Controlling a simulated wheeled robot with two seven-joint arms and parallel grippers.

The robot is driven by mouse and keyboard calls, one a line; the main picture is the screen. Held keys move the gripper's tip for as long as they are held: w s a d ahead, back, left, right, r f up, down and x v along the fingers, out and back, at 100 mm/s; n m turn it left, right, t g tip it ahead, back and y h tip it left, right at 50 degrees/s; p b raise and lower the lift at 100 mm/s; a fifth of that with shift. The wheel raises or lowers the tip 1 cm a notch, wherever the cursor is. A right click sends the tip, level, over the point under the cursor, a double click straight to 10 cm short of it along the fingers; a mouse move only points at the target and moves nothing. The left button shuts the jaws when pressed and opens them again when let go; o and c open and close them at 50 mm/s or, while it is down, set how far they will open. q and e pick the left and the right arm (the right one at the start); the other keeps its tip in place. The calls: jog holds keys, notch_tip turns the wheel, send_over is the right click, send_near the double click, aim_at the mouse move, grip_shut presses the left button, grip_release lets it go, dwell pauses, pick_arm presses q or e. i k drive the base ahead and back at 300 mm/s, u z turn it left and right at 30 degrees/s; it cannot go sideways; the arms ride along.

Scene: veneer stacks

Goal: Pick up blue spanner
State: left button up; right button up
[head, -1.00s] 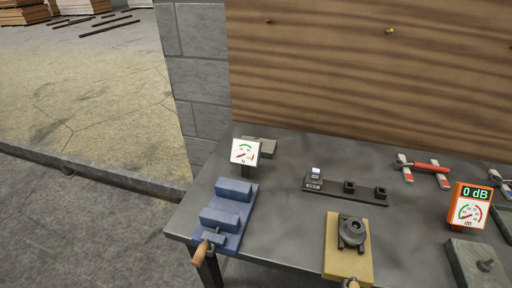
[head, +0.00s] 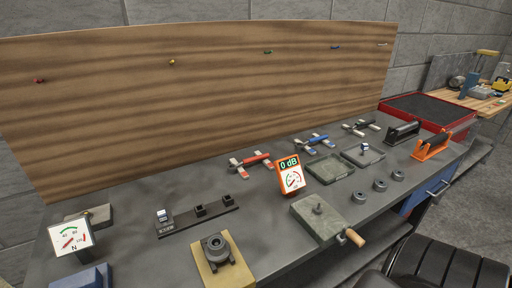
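The blue spanner (head: 316,140) lies on the grey workbench in the head view, right of centre and towards the wooden back board. It has a blue middle and pale metal ends. A red spanner (head: 252,161) lies to its left and a black spanner (head: 361,126) to its right, both apart from it. The orange meter reading 0 dB stands in front of and left of the blue spanner. Neither of my grippers shows in the view.
The orange meter (head: 290,176) and shallow trays (head: 329,169) stand near the spanners. A grey block with a wooden handle (head: 322,217) and several dark rings (head: 380,185) sit nearer the front edge. A black chair (head: 440,262) stands at front right. A red tray (head: 428,112) is at far right.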

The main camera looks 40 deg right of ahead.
aim_at(310, 141)
jog(key=z, duration=1.75)
